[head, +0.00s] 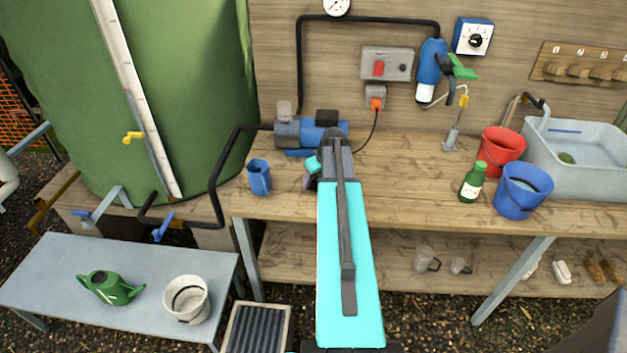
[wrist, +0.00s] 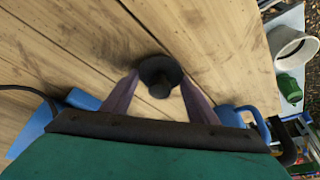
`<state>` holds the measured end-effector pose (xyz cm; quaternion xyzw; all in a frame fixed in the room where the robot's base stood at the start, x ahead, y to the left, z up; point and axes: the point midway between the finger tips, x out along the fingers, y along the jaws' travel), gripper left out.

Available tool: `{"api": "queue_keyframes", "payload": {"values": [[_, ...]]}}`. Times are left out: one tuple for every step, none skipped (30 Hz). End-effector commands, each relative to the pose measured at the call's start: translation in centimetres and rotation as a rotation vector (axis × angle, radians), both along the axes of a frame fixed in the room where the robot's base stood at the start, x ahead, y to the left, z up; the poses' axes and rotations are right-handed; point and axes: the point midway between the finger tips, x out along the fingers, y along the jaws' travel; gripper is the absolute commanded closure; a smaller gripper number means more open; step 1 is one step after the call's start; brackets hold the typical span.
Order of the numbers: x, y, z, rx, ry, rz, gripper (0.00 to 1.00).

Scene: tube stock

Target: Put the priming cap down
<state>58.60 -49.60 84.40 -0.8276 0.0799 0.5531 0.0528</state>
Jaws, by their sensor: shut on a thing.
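The priming cap (wrist: 158,78) is a dark round disc with a knob, seen in the wrist view. My gripper (wrist: 160,88) has its two purple fingers on either side of the cap and is shut on it. The cap is over the wooden bench top (wrist: 75,45); I cannot tell whether it touches the wood. In the head view my gripper (head: 311,176) is mostly hidden behind my arm, in front of the blue pump (head: 291,132), and the cap is hidden there. A clear priming cup (head: 284,108) stands on top of the pump.
A blue jug (head: 259,177) stands on the bench left of my gripper. A green bottle (head: 473,182), a red bucket (head: 502,146) and a blue bucket (head: 522,192) stand to the right. The bench between my arm and the bottle is clear. A black hose (head: 222,175) runs at left.

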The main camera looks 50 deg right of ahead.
Motion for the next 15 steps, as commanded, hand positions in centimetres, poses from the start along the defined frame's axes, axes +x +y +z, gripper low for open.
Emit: {"api": "queue_keyframes", "payload": {"values": [[0.01,-0.01,-0.02,0.0,0.0,0.0,0.69],[0.01,-0.01,-0.02,0.0,-0.001,0.0,0.69],[0.01,-0.01,-0.02,0.0,-0.001,0.0,0.69],[0.01,-0.01,-0.02,0.0,-0.001,0.0,0.69],[0.01,0.0,-0.02,0.0,-0.001,0.0,0.69],[0.01,0.0,-0.02,0.0,-0.001,0.0,0.69],[0.0,-0.01,-0.03,0.0,0.0,0.0,0.69],[0.0,0.0,-0.08,0.0,0.0,0.0,0.69],[0.0,-0.01,-0.17,0.0,0.0,0.0,0.69],[0.0,0.0,-0.26,0.0,0.0,0.0,0.69],[-0.01,0.0,-0.33,0.0,0.0,0.0,0.69],[0.01,0.0,-0.41,0.0,0.0,0.0,0.69],[0.0,-0.01,-0.35,0.0,0.0,0.0,0.43],[0.0,0.0,-0.31,0.0,0.0,0.0,0.38],[0.0,0.0,-0.31,0.0,0.0,0.0,0.31]]}}
